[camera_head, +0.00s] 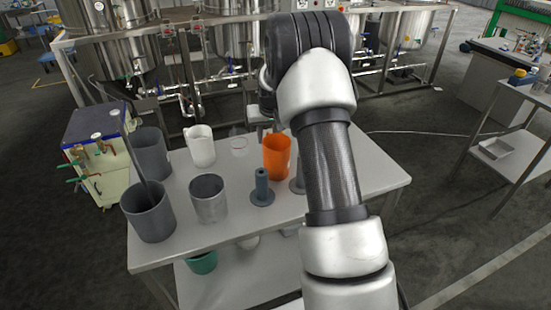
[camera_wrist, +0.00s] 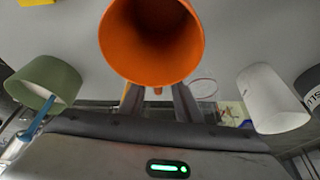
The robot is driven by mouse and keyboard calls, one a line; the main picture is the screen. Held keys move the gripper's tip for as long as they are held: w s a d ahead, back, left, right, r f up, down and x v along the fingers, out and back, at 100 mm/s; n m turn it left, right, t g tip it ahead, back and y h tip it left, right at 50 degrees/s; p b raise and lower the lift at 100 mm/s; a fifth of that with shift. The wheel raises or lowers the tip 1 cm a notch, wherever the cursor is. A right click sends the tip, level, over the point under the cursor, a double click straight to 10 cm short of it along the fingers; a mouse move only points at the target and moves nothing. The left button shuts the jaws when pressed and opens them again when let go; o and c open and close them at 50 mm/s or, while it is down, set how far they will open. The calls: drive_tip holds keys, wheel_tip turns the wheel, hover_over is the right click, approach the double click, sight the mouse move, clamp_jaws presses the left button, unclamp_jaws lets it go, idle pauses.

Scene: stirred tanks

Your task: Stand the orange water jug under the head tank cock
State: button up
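The orange water jug (camera_head: 277,155) appears upright on the grey table, at the middle of its far side. In the wrist view the jug (camera_wrist: 150,45) shows its open mouth, with a small orange tab on its rim towards my gripper. My gripper (camera_wrist: 158,103) has its two fingers apart, one on each side of that tab; contact is not clear. In the head view my arm hides most of the gripper. Brass cocks with coloured handles (camera_head: 88,170) sit on a blue-topped cabinet at the left; I cannot tell whether the head tank cock is among them.
Near the jug stand a white jug (camera_head: 200,146), a grey metal beaker (camera_head: 208,199), a blue-grey flanged post (camera_head: 262,188) and dark grey buckets (camera_head: 149,213). Steel tanks with pipework (camera_head: 125,45) stand behind. The table's front right (camera_head: 375,170) is bare. A side table (camera_head: 500,150) stands right.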

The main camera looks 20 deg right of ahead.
drive_tip(key=shift+x, duration=0.9)
drive_tip(key=shift+c, duration=0.3)
drive_tip(key=shift+r, duration=0.1)
clamp_jaws()
